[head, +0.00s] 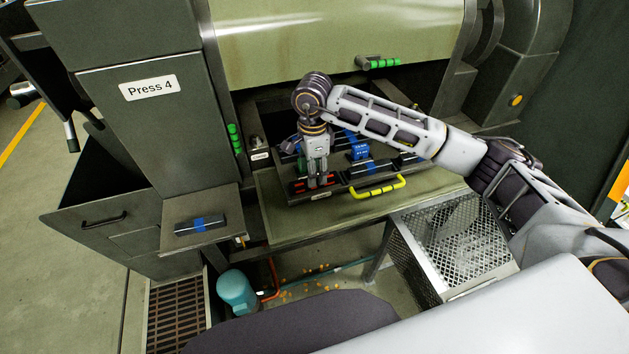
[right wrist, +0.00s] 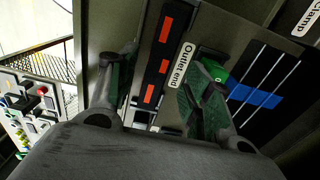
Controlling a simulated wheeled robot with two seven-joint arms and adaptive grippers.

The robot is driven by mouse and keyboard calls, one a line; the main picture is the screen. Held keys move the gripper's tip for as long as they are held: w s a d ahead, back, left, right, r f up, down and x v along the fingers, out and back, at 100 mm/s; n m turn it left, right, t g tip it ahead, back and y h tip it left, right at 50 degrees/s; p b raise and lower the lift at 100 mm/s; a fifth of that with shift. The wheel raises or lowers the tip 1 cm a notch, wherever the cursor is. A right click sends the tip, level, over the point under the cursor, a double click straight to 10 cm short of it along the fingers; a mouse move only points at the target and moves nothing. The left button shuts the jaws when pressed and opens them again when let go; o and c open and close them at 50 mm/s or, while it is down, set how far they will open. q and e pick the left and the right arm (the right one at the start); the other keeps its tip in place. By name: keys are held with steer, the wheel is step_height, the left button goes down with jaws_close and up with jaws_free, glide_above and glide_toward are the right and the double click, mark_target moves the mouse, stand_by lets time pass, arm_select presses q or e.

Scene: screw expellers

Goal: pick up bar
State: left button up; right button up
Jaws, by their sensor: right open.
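My right gripper (head: 318,184) points down over the left part of a dark tray (head: 333,192) on the press's ledge. In the right wrist view its fingers (right wrist: 158,85) are apart. Between them are a strip with orange marks (right wrist: 163,55) and a label reading "Outlet end" (right wrist: 180,66); I see no bar clearly held. A dark bar with a blue band (head: 363,167) lies in the tray, right of the gripper. Dark bars and a blue band (right wrist: 255,97) also show beside the right finger. Another dark bar with a blue band (head: 195,225) lies on the left shelf. My left gripper is out of view.
A yellow handle (head: 377,187) sticks out at the tray's front. A blue block (head: 359,152) stands in the tray. The press drum (head: 340,40) is above and behind. A perforated metal guard (head: 455,245) is at the right. The green ledge (head: 285,222) is clear in front.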

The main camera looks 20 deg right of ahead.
steer(key=shift+s+d+f, duration=0.15)
steer(key=shift+f, duration=0.2)
steer(key=shift+f+p, duration=0.45)
steer(key=shift+f, duration=0.7)
jaws_close()
